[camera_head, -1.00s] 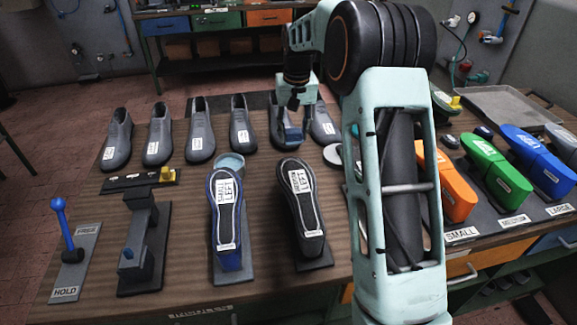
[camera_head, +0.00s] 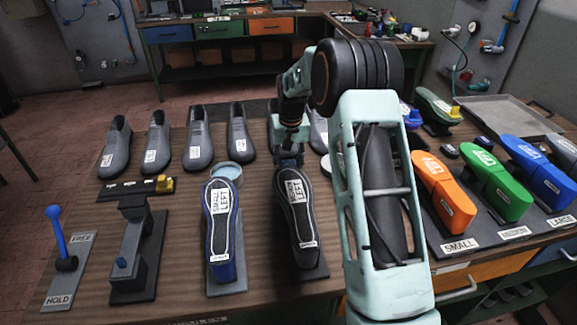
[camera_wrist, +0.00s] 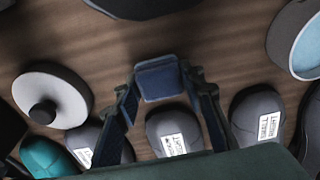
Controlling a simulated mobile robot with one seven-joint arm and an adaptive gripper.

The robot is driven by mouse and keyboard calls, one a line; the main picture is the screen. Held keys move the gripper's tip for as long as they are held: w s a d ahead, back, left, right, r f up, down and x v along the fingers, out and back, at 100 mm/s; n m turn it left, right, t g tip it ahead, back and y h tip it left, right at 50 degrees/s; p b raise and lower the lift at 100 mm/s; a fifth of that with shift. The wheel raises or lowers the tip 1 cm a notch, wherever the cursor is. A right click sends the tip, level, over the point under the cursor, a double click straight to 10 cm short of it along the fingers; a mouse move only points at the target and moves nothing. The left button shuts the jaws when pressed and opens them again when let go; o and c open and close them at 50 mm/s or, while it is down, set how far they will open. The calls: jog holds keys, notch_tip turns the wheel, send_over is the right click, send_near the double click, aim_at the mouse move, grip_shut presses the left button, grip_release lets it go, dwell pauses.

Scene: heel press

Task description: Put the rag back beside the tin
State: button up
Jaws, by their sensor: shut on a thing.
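My gripper (camera_wrist: 161,84) is shut on a folded dark blue rag (camera_wrist: 160,79), which shows between its fingertips in the wrist view. In the head view my gripper (camera_head: 289,148) is over the table, just behind the dark upturned sole marked LEFT; the rag is hard to make out there. A round tin, open with light blue inside (camera_head: 226,170), stands behind the blue-edged sole, left of my gripper. The tin also shows at the upper right of the wrist view (camera_wrist: 309,48). I cannot tell whether the rag touches the table.
A round pale lid with a black knob (camera_wrist: 50,94) lies near my gripper. A row of grey shoes (camera_head: 196,143) stands behind. The blue-edged sole (camera_head: 219,225) and dark sole (camera_head: 297,215) stand in front. Bare wood shows between tin and gripper.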

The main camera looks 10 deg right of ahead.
jog(key=shift+f, duration=0.45)
jog(key=shift+f, duration=0.25)
jog(key=o, duration=1.2)
jog(key=shift+r, duration=0.1)
jog(key=shift+r, duration=0.1)
jog(key=r, duration=0.4)
jog(key=s+r, duration=0.1)
jog(key=r, duration=0.7)
jog(key=shift+s+b, duration=0.3)
jog(key=shift+s, duration=0.05)
